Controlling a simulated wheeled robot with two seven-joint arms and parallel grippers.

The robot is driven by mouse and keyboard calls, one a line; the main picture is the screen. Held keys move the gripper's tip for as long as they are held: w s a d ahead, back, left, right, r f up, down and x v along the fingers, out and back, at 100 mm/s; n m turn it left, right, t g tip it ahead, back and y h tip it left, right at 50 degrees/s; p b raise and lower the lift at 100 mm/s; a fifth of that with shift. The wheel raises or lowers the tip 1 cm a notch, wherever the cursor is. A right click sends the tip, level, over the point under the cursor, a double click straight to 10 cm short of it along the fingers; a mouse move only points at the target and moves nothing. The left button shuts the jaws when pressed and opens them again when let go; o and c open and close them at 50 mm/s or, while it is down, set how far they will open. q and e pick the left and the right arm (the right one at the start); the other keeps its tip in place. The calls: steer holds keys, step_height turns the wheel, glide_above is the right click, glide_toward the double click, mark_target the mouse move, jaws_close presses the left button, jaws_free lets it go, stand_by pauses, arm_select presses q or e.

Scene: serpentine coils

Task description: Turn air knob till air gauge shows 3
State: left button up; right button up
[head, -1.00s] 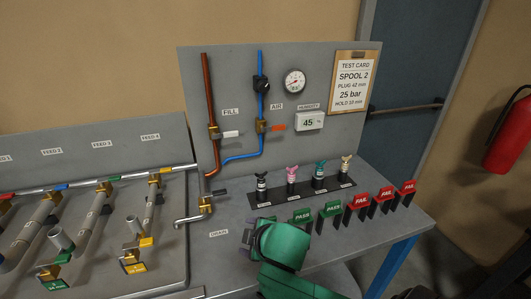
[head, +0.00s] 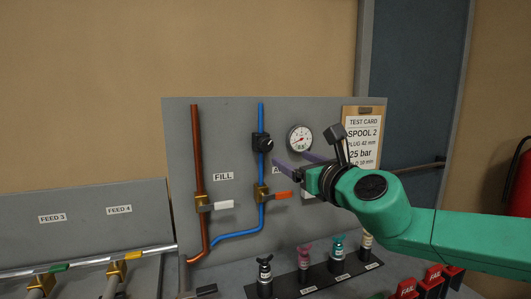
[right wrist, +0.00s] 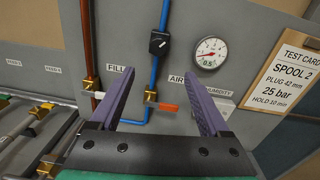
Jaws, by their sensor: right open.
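The black air knob (head: 262,142) sits on the blue air pipe on the grey panel; it also shows in the right wrist view (right wrist: 158,43). The round white air gauge (head: 300,139) is to its right, also in the right wrist view (right wrist: 209,53). Its red needle points to the lower left; the scale is too small to read surely. My right gripper (head: 290,158) is open and empty in front of the panel, below and right of the knob in the head view. In the right wrist view its purple fingers (right wrist: 157,72) spread apart below the knob. My left gripper is out of view.
An orange-handled valve (head: 262,194) and a white-handled FILL valve (head: 203,203) are below on the pipes. A test card (head: 362,135) hangs at right. Several bottle-like plugs (head: 304,262) stand on a black strip below. The panel around the knob is clear.

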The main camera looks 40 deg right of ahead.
steer(key=b, duration=0.1)
glide_toward(268, 147)
steer(key=p+x, duration=0.3)
steer(key=x, duration=0.6)
steer(key=shift+w+r, duration=0.1)
steer(key=shift+w+d, duration=0.1)
steer(key=shift+w, duration=0.15)
jaws_close()
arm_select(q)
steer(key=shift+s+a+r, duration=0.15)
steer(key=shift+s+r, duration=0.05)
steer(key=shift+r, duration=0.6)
